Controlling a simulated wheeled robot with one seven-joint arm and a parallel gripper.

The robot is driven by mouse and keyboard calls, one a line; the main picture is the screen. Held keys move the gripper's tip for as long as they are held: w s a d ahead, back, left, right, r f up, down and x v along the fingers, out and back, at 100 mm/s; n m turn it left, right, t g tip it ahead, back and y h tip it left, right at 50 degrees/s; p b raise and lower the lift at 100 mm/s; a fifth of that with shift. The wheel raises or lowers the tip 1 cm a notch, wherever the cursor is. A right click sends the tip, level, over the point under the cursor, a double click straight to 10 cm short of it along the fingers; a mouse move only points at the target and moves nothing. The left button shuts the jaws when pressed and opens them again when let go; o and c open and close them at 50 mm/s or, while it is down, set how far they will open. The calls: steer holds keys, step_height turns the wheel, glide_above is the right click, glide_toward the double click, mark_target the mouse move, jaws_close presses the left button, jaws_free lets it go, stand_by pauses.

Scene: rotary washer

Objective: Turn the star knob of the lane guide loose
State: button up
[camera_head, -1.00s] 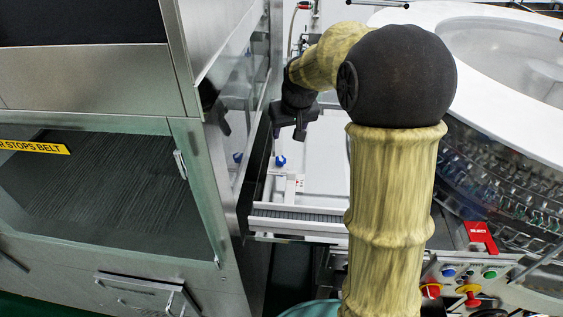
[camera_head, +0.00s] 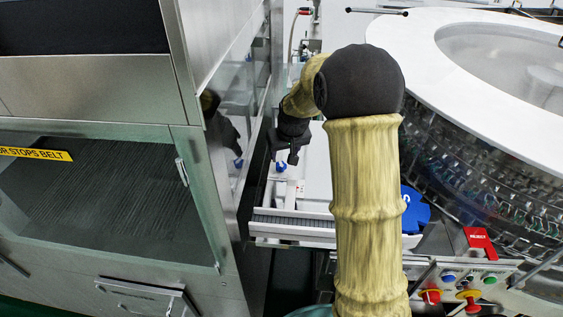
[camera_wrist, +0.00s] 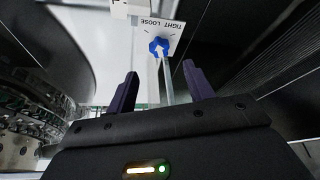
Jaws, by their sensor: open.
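The blue star knob (camera_head: 281,167) of the lane guide sits on a white bracket beside the conveyor. In the wrist view the knob (camera_wrist: 158,46) lies in front of a white label reading TIGHT and LOOSE (camera_wrist: 160,24). My gripper (camera_head: 288,156) is open, just above the knob in the head view. In the wrist view my gripper (camera_wrist: 158,85) has its two dark fingers apart, with the knob beyond the tips and roughly centred between them. Nothing is between the fingers, and they do not appear to touch the knob.
A steel cabinet with glass panels (camera_head: 232,130) stands close on the left of my gripper. The conveyor lane (camera_head: 295,222) runs below the knob. A large round machine with a white rim (camera_head: 440,80) and a control panel (camera_head: 455,275) are at right. A blue object (camera_head: 414,212) lies behind my arm.

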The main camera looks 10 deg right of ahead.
mark_target(281, 164)
steer(key=x, duration=0.8)
steer(key=shift+w+f+p, duration=0.15)
steer(key=shift+f+p, duration=0.05)
steer(key=shift+p, duration=0.15)
steer(key=c, duration=1)
